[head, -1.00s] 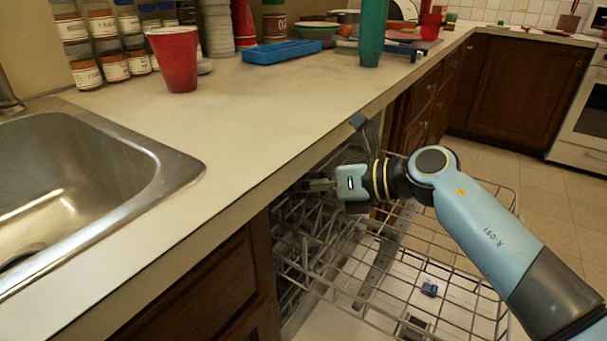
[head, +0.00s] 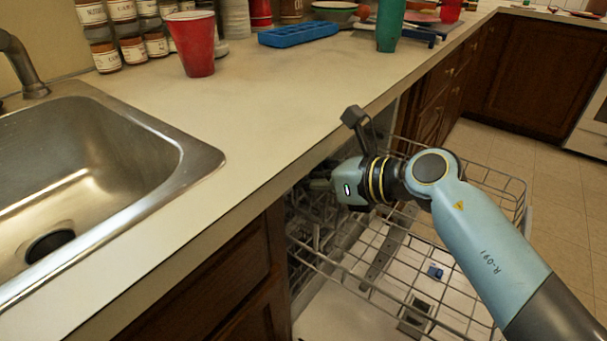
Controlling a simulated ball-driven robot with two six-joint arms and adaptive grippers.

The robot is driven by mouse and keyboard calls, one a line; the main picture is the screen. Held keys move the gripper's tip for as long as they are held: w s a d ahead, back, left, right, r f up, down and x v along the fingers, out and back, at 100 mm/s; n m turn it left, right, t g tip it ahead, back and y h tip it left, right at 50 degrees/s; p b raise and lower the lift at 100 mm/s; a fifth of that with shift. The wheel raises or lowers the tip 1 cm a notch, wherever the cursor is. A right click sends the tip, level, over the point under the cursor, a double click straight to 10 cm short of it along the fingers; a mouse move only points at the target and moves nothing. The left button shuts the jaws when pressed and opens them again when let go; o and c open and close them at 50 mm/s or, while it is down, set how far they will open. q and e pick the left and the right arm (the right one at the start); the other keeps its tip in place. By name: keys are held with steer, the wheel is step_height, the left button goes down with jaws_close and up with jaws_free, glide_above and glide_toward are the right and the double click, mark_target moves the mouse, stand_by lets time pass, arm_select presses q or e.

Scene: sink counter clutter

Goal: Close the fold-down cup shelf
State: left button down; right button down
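The grey wire dishwasher rack (head: 440,285) is pulled out below the counter at centre right. Its back part, with wire tines (head: 312,235), lies in shadow under the counter edge. I cannot clearly tell the fold-down cup shelf from the other wires there, nor its angle. My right gripper (head: 318,186) reaches left over the rack, to the dark opening beneath the counter edge. Its fingers are small and dark against the wires, so I cannot tell how far apart they are or whether they touch anything. My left gripper is out of view.
The counter edge (head: 245,183) runs close beside my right gripper. A sink (head: 150,150) is at left. A red cup (head: 193,48), a blue tray (head: 297,34) and a green cup (head: 390,28) stand on the counter. The floor (head: 545,190) at right is clear.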

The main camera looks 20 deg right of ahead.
steer(key=shift+s+f, duration=0.1)
steer(key=shift+f, duration=0.05)
steer(key=c, duration=1.5)
jaws_free()
steer(key=shift+d, duration=0.1)
steer(key=v, duration=1.1)
steer(key=shift+s+d+r, duration=0.15)
steer(key=shift+s+r, duration=0.15)
steer(key=shift+s, duration=0.05)
